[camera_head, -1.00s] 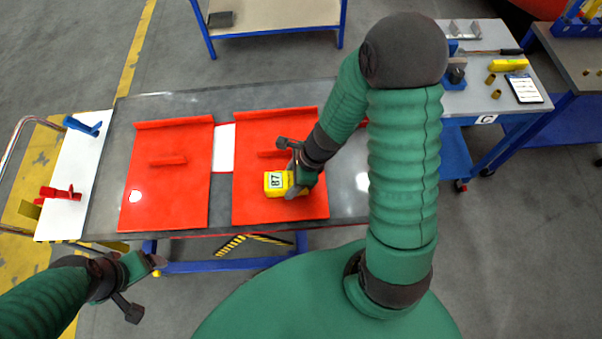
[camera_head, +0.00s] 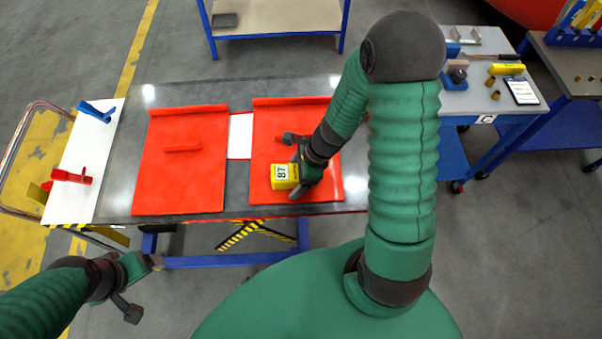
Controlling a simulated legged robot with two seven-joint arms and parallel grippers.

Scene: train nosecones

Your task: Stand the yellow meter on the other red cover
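The yellow meter (camera_head: 285,176), with "87" on its face, is in my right gripper (camera_head: 295,172) over the near part of the right red cover (camera_head: 268,122). The gripper is shut on it, though the arm partly hides the grip. I cannot tell whether the meter touches the cover. The left red cover (camera_head: 180,187) lies flat on the grey table and has nothing on it but its own raised handle. My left gripper (camera_head: 143,287) is open and empty, short of the table's near left corner.
A white strip (camera_head: 240,136) lies between the covers. A white side board (camera_head: 80,197) at the left holds a blue clamp (camera_head: 97,111) and a red clamp (camera_head: 72,176). A tool bench (camera_head: 488,95) stands at the right. Bare grey table (camera_head: 240,187) shows between the covers.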

